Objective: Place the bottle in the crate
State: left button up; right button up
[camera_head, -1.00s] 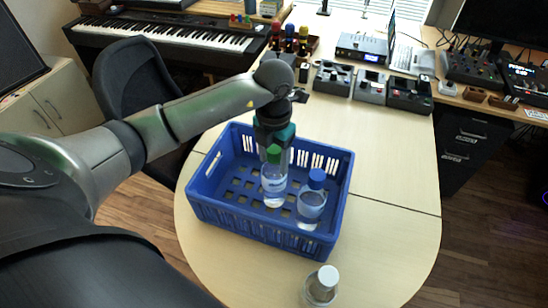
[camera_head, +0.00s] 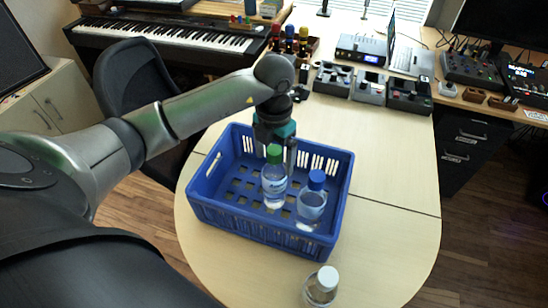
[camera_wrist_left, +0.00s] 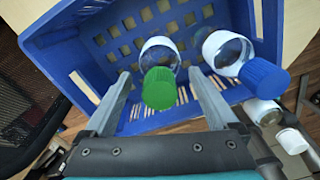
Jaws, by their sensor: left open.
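The blue crate (camera_head: 262,240) stands on the pale table. A clear bottle with a green cap (camera_head: 274,178) stands upright inside it, and a clear bottle with a blue cap (camera_head: 311,203) stands inside to its right. A third bottle with a white cap (camera_head: 321,287) stands on the table in front of the crate. My left gripper (camera_head: 281,160) is open at the green-capped bottle. In the left wrist view the green cap (camera_wrist_left: 160,88) sits between the spread fingers, apart from both. The blue-capped bottle (camera_wrist_left: 228,52) is outside the right finger. My right gripper is not in view.
The table (camera_head: 398,185) is clear to the right of the crate. Several audio devices (camera_head: 367,85) and a laptop (camera_head: 408,52) stand at the back. A dark chair (camera_head: 130,90) is left of the table, near my left arm.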

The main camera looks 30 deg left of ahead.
pick_arm(q)
notch_tip(320, 180, up, 11)
jog(key=shift+r+p, duration=0.1)
jog(key=shift+p, duration=0.4)
